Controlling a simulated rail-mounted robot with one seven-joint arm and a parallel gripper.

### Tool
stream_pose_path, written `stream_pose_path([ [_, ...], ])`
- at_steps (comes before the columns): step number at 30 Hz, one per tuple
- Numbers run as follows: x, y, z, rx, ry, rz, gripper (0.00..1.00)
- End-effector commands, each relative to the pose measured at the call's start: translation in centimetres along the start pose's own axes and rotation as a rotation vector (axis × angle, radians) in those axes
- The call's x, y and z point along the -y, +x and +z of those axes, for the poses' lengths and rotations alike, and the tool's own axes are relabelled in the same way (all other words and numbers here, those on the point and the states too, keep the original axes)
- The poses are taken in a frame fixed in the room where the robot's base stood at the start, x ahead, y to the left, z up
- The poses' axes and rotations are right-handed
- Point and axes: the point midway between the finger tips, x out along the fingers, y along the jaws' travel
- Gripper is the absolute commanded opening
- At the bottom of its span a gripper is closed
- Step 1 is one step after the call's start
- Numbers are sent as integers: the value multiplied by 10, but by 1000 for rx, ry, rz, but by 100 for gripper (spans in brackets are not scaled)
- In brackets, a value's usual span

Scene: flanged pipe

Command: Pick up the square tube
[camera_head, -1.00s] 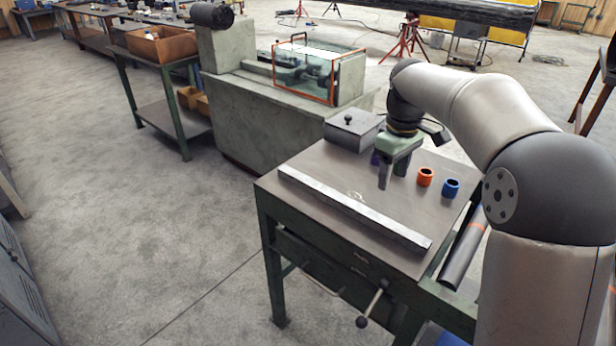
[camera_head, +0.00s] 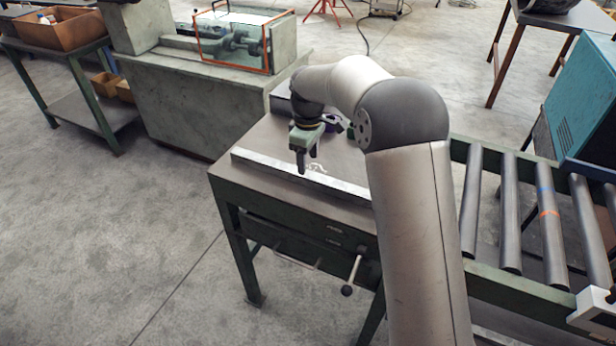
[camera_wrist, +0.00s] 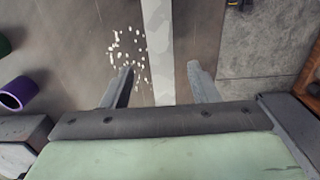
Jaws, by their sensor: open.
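The square tube (camera_head: 262,164) is a long, pale grey bar lying along the front edge of the green-framed table (camera_head: 227,179). My gripper (camera_head: 307,165) is above it, pointing down, with its jaws open and empty. In the wrist view the tube (camera_wrist: 158,40) runs up the picture between the two spread fingers (camera_wrist: 160,75), with a gap on each side. The finger height over the tube is hard to tell. My arm hides the tube's right end in the head view.
White chips (camera_wrist: 130,50) lie on the table beside the tube. A purple ring (camera_wrist: 17,93) and a green one (camera_wrist: 3,45) stand farther back. A roller conveyor (camera_head: 510,210) lies right of the table. A concrete machine bed (camera_head: 190,105) stands behind left.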

Motion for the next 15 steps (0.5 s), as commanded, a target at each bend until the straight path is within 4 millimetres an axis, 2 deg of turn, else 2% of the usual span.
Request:
stream_pose_path([
  [5,1,10,0,1,0,-2,55],
  [12,2,45,2,2,0,-2,55],
  [15,2,54,2,0,0,0,55],
])
